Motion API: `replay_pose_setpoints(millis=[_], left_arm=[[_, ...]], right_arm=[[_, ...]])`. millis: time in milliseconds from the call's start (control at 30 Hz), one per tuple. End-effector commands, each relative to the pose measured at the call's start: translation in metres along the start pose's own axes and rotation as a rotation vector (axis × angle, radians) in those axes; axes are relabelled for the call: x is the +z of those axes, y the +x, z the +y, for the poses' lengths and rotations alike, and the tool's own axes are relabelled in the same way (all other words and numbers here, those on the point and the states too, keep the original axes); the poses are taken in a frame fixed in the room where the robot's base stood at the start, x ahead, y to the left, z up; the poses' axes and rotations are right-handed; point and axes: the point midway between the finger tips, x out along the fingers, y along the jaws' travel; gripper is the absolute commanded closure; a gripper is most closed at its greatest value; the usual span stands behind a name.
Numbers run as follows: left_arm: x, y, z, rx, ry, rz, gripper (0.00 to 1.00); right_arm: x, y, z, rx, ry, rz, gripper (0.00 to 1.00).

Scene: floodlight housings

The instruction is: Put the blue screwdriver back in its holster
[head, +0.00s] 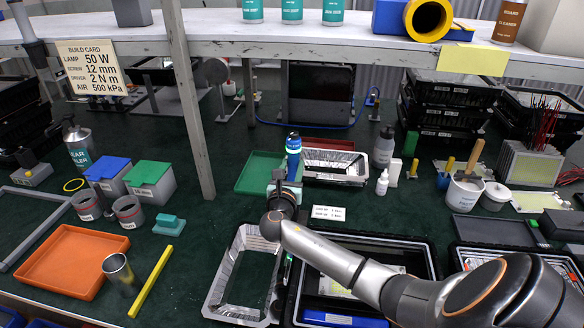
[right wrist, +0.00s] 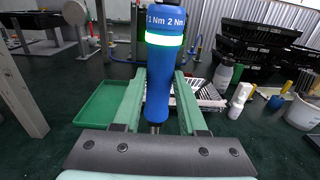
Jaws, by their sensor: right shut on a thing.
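The blue screwdriver (head: 293,157) stands roughly upright above the bench in the head view. Its blue body with a light green band and a "1 Nm 2 Nm" mark fills the middle of the right wrist view (right wrist: 162,75). My right gripper (head: 285,186) is shut on it; its two green fingers (right wrist: 158,108) lie on either side of the body. The screwdriver's lower end is mostly hidden by the gripper. I cannot pick out the holster for sure in either view. My left gripper is not in view.
Behind the screwdriver are a green tray (head: 256,184) and a silver reflector housing (head: 335,180). Another reflector housing (head: 217,290) and a black-rimmed housing (head: 432,262) lie near my right arm. A grey post (head: 189,110) stands left. Green bench between is partly clear.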

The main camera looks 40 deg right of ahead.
Motion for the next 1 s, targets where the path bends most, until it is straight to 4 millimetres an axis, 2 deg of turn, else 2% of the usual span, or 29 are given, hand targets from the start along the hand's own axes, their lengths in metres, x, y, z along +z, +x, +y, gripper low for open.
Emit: replay_pose_setpoints(millis=[600, 1000], left_arm=[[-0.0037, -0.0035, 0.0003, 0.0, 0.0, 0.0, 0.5], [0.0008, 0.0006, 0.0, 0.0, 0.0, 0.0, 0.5]], right_arm=[[0.0019, 0.0004, 0.0001, 0.0, 0.001, -0.005, 1.0], [-0.0067, 0.0004, 0.0002, 0.0, 0.001, -0.005, 1.0]])
